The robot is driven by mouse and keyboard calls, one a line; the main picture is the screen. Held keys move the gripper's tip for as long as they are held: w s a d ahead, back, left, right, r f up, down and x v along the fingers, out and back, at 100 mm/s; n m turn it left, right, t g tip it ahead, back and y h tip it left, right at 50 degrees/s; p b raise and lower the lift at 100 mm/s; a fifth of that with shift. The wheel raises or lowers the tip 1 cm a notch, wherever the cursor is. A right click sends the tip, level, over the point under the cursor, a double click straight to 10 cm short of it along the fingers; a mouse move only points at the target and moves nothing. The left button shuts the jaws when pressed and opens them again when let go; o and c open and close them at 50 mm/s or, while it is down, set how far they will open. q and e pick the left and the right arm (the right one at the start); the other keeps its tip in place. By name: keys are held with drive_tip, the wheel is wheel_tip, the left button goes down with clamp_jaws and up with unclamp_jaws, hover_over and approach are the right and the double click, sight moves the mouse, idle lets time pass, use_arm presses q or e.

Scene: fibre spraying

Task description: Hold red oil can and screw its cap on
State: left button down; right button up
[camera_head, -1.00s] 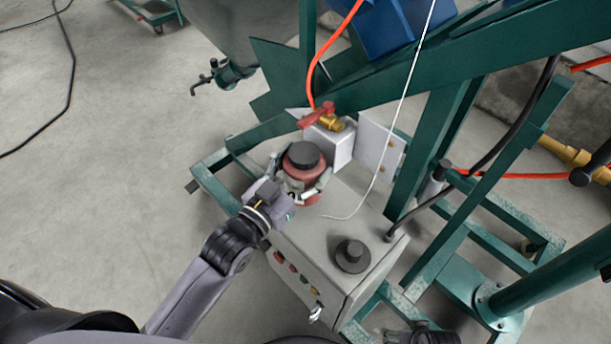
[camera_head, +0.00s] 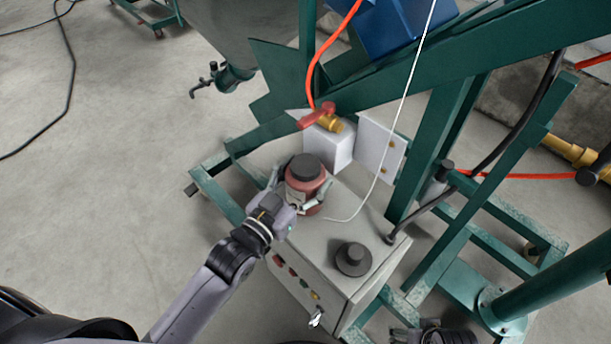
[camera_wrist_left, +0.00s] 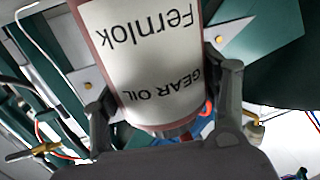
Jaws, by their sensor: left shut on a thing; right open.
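The red oil can (camera_head: 306,186) has a dark round cap (camera_head: 306,167) at its top, in the head view. I cannot tell how tightly the cap sits. My left gripper (camera_head: 300,200) is shut around the can's side, at the far left part of the grey cabinet top. In the left wrist view the can (camera_wrist_left: 145,50) fills the space between the fingers. Its white label reads "Fernlok GEAR OIL" upside down. I cannot tell whether the can's base touches the cabinet. My right gripper is not in view.
The grey cabinet (camera_head: 318,245) carries a black stepped fitting (camera_head: 352,258). A brass valve with a red handle (camera_head: 318,117) is behind the can. A thin white line (camera_head: 400,110) hangs to the cabinet top. Green frame beams (camera_head: 440,150) stand at the right.

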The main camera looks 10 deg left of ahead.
use_arm(q)
drive_tip(key=shift+c, duration=1.6)
unclamp_jaws()
drive_tip(key=shift+f, duration=0.1)
use_arm(e)
drive_tip(key=shift+r, duration=0.1)
use_arm(q)
drive_tip(key=shift+s, duration=0.15)
drive_tip(key=p+v, duration=0.1)
drive_tip(key=v, duration=1)
drive_tip(key=shift+s+a, duration=0.2)
drive_tip(key=shift+s, duration=0.1)
use_arm(e)
drive_tip(key=shift+f, duration=1.9)
drive_tip(key=shift+s, duration=0.25)
